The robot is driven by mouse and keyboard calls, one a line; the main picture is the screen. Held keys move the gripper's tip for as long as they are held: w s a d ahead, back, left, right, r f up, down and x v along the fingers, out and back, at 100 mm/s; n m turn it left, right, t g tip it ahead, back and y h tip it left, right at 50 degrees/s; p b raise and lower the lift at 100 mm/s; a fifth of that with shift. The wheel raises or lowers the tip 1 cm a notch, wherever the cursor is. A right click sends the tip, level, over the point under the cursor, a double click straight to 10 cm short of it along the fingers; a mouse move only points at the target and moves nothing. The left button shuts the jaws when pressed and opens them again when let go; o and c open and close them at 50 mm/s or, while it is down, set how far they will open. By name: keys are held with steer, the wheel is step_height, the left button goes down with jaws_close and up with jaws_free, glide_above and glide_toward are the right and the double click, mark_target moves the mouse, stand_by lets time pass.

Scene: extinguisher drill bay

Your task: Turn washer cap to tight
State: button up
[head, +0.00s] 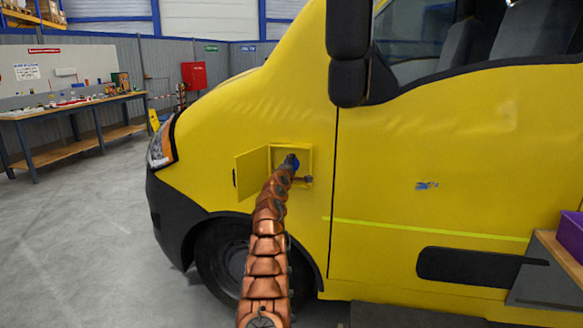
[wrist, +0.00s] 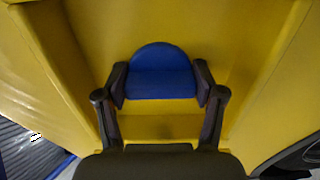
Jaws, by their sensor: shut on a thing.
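The blue washer cap (wrist: 160,84) sits in a yellow recess in the van's front side. In the wrist view its rounded top and front face show between the two dark fingers of my gripper (wrist: 160,79), one pressed to each side. In the head view my arm reaches into the open recess (head: 308,155), and a bit of blue shows at its end by my gripper (head: 292,163). The small yellow flap door (head: 251,174) stands open to the left. No tight mark shows, and I cannot tell how far the cap is turned.
The yellow van (head: 430,150) fills the middle and right, with a black mirror (head: 348,50) above and right of the recess. A purple box (head: 571,235) stands at the right edge. A workbench (head: 70,110) stands far left. The grey floor at left is clear.

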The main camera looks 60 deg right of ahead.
stand_by(0.4)
steer(key=o, duration=1.2)
steer(key=shift+c, duration=0.2)
steer(key=shift+a, duration=0.2)
steer(key=shift+a, duration=0.25)
steer(key=v, duration=0.6)
steer(key=shift+s+a, duration=0.2)
steer(key=shift+s, duration=0.05)
